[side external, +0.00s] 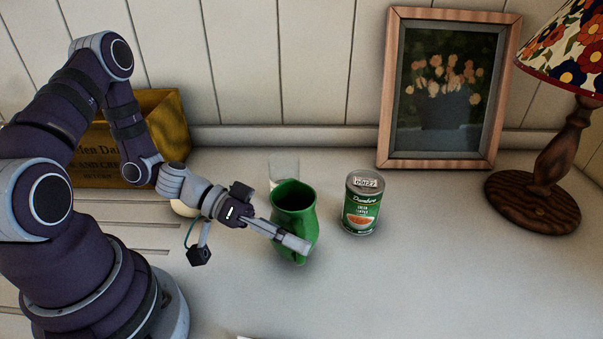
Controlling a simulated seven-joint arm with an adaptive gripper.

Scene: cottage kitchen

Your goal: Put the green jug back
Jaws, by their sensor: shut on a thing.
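The green jug (298,208) is upright in the middle of the side external view, with its open mouth facing up. My gripper (292,240) reaches in from the left and is shut on the jug at its near side. The fingers cover part of the jug's front. I cannot tell whether the jug's base touches the counter or is slightly above it.
A green-labelled can (361,205) stands just right of the jug. A clear glass (283,168) is close behind it. A framed picture (384,120), a lamp (560,150) and a yellow crate (165,115) stand farther back. The counter (450,270) is clear at front right.

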